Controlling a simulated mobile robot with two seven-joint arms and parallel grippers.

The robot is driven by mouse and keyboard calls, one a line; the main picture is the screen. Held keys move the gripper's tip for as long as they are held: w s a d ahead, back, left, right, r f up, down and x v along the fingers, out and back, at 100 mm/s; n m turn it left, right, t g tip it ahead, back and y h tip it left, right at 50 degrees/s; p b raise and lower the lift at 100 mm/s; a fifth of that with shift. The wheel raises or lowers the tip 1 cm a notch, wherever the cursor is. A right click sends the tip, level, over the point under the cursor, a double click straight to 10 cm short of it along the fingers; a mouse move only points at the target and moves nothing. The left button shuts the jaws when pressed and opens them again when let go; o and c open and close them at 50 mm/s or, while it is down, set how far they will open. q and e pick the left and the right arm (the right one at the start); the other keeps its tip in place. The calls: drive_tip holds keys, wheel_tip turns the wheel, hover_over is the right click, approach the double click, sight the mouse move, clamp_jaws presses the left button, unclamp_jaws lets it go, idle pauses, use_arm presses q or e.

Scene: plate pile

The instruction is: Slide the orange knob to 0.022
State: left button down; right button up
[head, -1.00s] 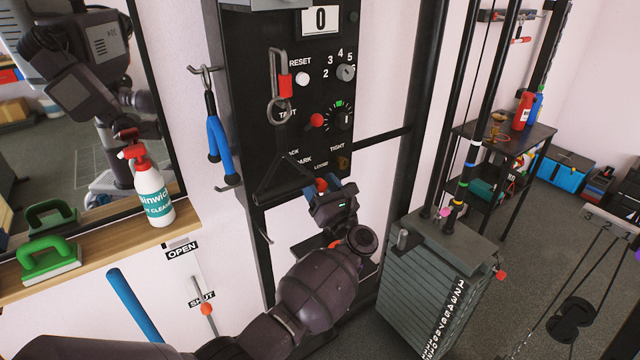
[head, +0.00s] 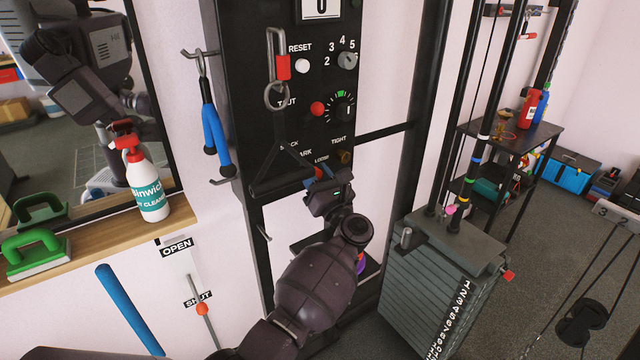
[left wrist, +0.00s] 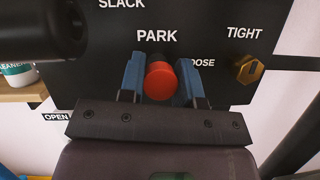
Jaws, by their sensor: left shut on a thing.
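A round red-orange knob (left wrist: 160,80) sits between the blue fingers of my left gripper (left wrist: 161,82) in the left wrist view, below the word PARK. The gripper is shut on it. In the head view my left gripper (head: 319,178) is at the lower part of the black panel (head: 270,100), and the knob (head: 319,173) is mostly hidden by the fingers. Another orange knob (head: 201,309) sits on the OPEN/SHUT slider at lower left, near SHUT, with no gripper at it. My right gripper is not in view.
A brass knob (left wrist: 249,68) is close to the right of the gripper. A black triangular handle (head: 280,172) hangs just left of it. A spray bottle (head: 146,185) stands on the shelf. A weight stack (head: 435,290) stands at right.

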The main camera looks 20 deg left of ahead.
use_arm(q)
drive_tip(key=shift+w+r+t, duration=0.1)
drive_tip(key=shift+t, duration=0.2)
drive_tip(key=shift+a+r, duration=0.1)
drive_tip(key=c, duration=1.2)
unclamp_jaws()
drive_tip(key=o, duration=0.4)
drive_tip(key=shift+w+a, duration=0.1)
drive_tip(key=shift+a, duration=0.05)
drive_tip(key=shift+f, duration=0.2)
